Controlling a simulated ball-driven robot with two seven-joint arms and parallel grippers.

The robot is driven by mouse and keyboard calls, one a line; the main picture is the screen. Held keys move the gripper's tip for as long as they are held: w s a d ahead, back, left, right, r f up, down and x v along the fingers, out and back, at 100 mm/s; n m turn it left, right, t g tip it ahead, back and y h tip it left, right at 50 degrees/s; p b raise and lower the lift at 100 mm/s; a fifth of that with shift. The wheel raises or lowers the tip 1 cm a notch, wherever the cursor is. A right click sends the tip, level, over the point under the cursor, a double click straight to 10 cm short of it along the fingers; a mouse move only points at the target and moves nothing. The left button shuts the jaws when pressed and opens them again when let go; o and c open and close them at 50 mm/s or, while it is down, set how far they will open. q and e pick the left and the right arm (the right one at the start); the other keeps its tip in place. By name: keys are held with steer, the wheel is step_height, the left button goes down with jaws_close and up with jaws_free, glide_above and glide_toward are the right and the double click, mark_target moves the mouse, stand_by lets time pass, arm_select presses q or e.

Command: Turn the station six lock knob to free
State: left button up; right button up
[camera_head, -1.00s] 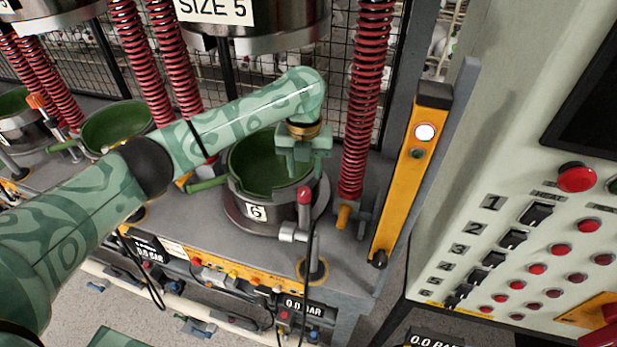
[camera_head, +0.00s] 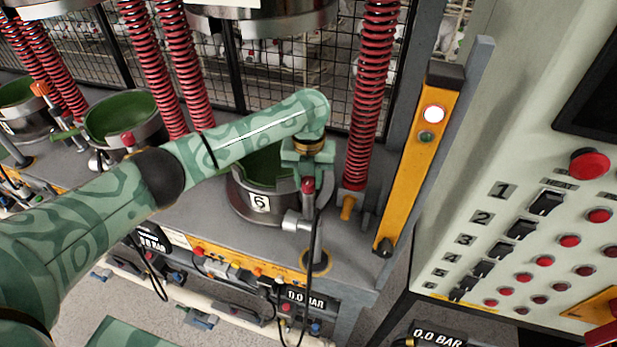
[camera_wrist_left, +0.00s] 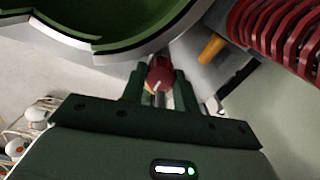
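The station six lock knob (camera_head: 307,186) is a small red cap on a metal post at the front right of the green-lined pot marked 6 (camera_head: 261,203). My left gripper (camera_head: 307,172) points down just above and behind the knob. In the left wrist view the red knob (camera_wrist_left: 160,70), with a white pointer line, shows between the two dark green fingers of my left gripper (camera_wrist_left: 160,88). The fingers look open around the knob's line, and I cannot tell whether they touch it. My right gripper is not in view.
A red coil spring (camera_head: 368,100) and a yellow light post (camera_head: 417,165) stand right of the pot. A control panel (camera_head: 545,200) with switches and red buttons is farther right. Black hoses hang near the knob post. Another green-lined pot (camera_head: 118,115) stands left.

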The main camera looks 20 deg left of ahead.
arm_select(q)
steer(key=shift+r+n+p, duration=0.15)
steer(key=shift+n+p, duration=0.15)
steer(key=shift+p, duration=0.35)
steer(key=n+p, duration=0.5)
steer(key=p, duration=0.2)
steer(key=shift+r+p, duration=0.1)
steer(key=shift+p, duration=0.25)
steer(key=shift+n+p, duration=0.8)
steer(key=shift+n, duration=0.3)
steer(key=n+p, duration=0.2)
steer(key=n, duration=0.2)
steer(key=shift+n+p, duration=0.3)
steer(key=shift+p, duration=0.05)
steer(key=shift+f+n+p, duration=0.2)
steer(key=shift+n+p, duration=0.3)
steer(key=shift+n, duration=0.7)
steer(key=shift+n+p, duration=0.35)
steer(key=shift+n, duration=1.15)
